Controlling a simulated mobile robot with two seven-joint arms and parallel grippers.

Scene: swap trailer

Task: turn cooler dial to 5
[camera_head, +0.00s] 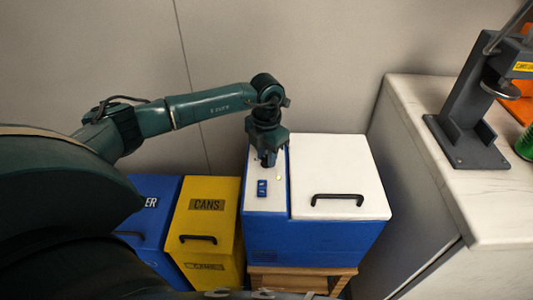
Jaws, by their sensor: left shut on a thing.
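The cooler (315,238) is a blue box with a white top, and it stands on a wooden stand. A white control strip (266,204) runs along the left of its top. My left gripper (268,163) points down onto the back part of this strip and is shut on the cooler dial, which the fingers hide. The dial's setting cannot be read. A small blue display (262,188) sits on the strip in front of the gripper, its digits too small to read. My right gripper is not in view.
The cooler's white lid (340,170) has a black handle (338,198). A yellow cans bin (205,225) and a blue bin (150,215) stand to the left. A white counter (495,190) with a dark can press (465,115) and a green can (525,143) is at the right.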

